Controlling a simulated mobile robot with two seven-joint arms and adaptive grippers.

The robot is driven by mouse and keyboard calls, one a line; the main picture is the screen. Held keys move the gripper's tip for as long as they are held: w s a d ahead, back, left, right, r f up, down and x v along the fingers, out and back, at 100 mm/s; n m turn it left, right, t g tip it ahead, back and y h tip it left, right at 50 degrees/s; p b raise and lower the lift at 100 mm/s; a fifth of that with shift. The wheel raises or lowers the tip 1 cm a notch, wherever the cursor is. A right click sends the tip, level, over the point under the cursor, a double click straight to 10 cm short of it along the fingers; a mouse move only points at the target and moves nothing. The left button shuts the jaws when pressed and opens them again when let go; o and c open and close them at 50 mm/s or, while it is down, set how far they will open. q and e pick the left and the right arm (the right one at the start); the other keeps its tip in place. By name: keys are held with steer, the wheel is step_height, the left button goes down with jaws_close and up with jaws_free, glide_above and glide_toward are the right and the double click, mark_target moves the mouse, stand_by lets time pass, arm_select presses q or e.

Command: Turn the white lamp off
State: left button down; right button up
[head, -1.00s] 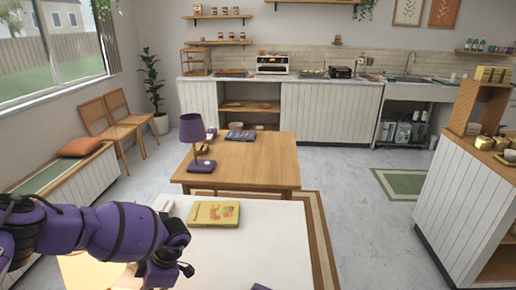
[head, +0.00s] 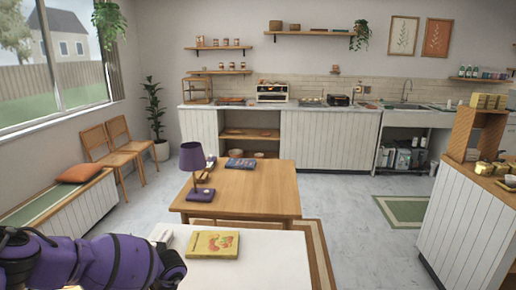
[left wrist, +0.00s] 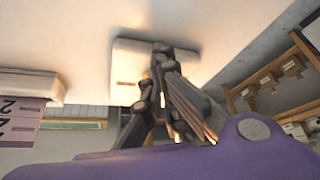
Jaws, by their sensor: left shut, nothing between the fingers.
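In the left wrist view, a white block (left wrist: 128,70) with a small brown mark on its face, possibly the white lamp's base, stands against a white surface. My left gripper (left wrist: 160,56) is shut and empty, its fingertips overlapping the block's edge; I cannot tell whether they touch it. Warm light falls on the fingers and the surface beside them. No white lampshade can be made out. In the head view, my purple left arm comes in at lower left and its gripper is out of frame. My right gripper is not in view.
The white table (head: 270,262) bears a yellow book (head: 213,244). A purple lamp (head: 192,157) stands on the wooden table (head: 250,187) behind, with a dark book.

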arm_select(q)
steer(key=shift+a, duration=0.2)
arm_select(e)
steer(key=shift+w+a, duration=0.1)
arm_select(q)
steer(key=shift+w+a, duration=0.1)
steer(key=shift+w, duration=0.05)
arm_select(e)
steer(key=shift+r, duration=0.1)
arm_select(q)
steer(key=shift+w, duration=0.1)
steer(key=shift+w+a, duration=0.25)
steer(key=shift+w, duration=0.35)
steer(key=shift+w+a, duration=0.1)
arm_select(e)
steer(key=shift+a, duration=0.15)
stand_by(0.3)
